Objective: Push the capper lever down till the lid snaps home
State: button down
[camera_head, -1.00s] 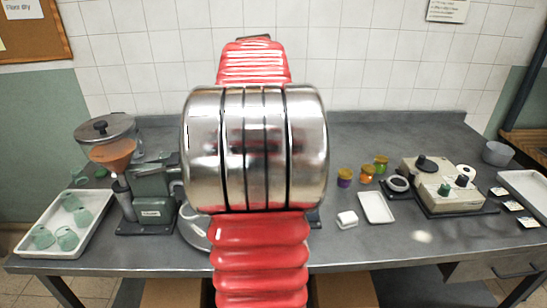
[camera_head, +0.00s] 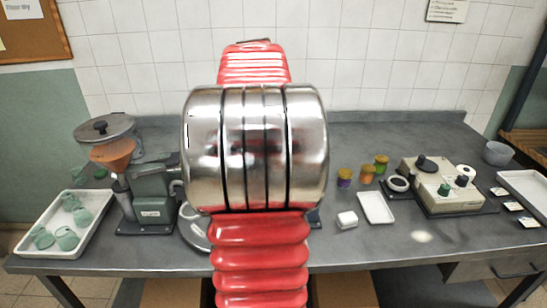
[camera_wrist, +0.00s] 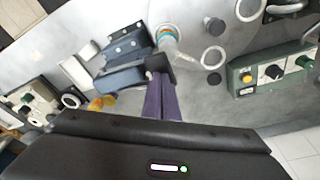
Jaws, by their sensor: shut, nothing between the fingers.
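In the wrist view, my gripper (camera_wrist: 159,66) shows as two purple fingers side by side with dark tips, closed together and holding nothing. A blue-grey device (camera_wrist: 122,50), which looks like the capper, stands just left of the fingertips. A blue-grey bar (camera_wrist: 120,79) on its near side reaches toward the tips; it may be the lever, and I cannot tell whether the tips touch it. A column with orange and teal bands (camera_wrist: 167,36) stands just beyond the tips; I cannot make out a lid. In the head view, my arm hides the gripper and most of the capper.
On the table's right are a white tray (camera_head: 377,208), several small jars (camera_head: 366,174) and a beige control box (camera_head: 445,186). At left stand a green machine (camera_head: 150,190) with an orange funnel and a white tray (camera_head: 22,243) of green pieces.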

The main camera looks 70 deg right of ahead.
jog(key=shift+w+a+f, duration=0.1)
jog(key=shift+w+f, duration=0.05)
jog(key=shift+f, duration=1.45)
jog(key=shift+r, duration=0.1)
jog(key=shift+d+v, duration=0.2)
jog(key=shift+v, duration=0.75)
jog(key=shift+d+v, duration=0.2)
jog(key=shift+v, duration=0.7)
jog(key=shift+r, duration=0.2)
jog(key=shift+d+v, duration=0.25)
jog(key=shift+v, duration=0.9)
jog(key=shift+d+v, duration=0.25)
jog(key=shift+v, duration=0.95)
jog(key=shift+r, duration=0.1)
